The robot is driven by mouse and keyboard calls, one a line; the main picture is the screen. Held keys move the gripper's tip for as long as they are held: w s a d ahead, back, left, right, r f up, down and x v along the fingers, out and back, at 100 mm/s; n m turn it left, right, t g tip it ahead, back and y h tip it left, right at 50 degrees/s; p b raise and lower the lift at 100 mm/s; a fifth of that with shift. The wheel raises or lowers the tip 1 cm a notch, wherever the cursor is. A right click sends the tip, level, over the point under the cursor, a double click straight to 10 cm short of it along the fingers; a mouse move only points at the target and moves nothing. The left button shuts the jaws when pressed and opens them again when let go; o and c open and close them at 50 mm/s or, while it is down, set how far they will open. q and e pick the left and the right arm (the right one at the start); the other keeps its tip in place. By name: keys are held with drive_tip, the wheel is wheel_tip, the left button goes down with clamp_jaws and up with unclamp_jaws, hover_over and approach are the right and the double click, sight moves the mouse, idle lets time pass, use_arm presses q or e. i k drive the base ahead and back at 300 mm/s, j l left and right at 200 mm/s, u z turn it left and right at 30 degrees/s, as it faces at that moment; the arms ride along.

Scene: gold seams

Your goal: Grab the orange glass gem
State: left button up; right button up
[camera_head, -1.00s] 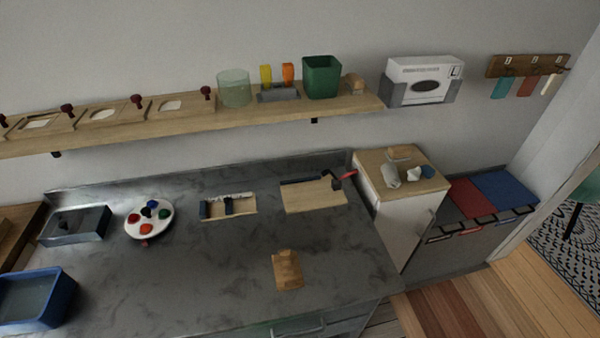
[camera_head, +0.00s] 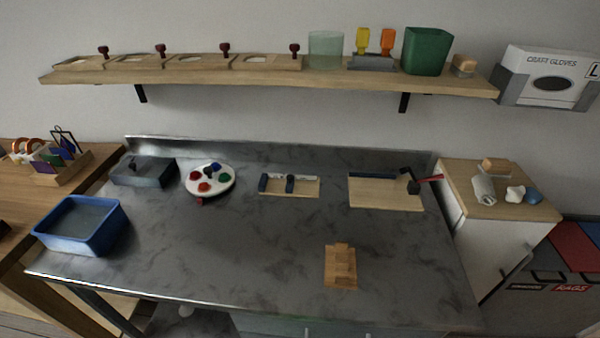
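A round white dish (camera_head: 222,188) sits on the grey worktop, left of centre, with several small coloured pieces on it. A red-orange piece (camera_head: 204,187) lies toward its front, and a red piece (camera_head: 195,176) lies at its left. A blue piece and a green piece (camera_head: 228,177) are at the back and right. The pieces are too small to tell whether any is an orange glass gem. Neither of my grippers is in view.
A blue tub (camera_head: 84,242) and a grey box (camera_head: 144,175) stand left of the dish. Wooden trays (camera_head: 303,190) (camera_head: 385,196) and a wooden block (camera_head: 341,267) are to its right. A shelf (camera_head: 250,76) runs above. The worktop's middle is clear.

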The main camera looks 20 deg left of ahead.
sight(204, 185)
drive_tip(key=u, duration=1.4)
drive_tip(key=j+z, duration=0.2)
drive_tip(key=j, duration=0.2)
drive_tip(key=k+j+z, duration=0.1)
drive_tip(key=j+z, duration=0.15)
drive_tip(key=k+j+z, duration=0.2)
drive_tip(key=j, duration=0.25)
drive_tip(key=i+j, duration=0.05)
drive_tip(key=i, duration=0.05)
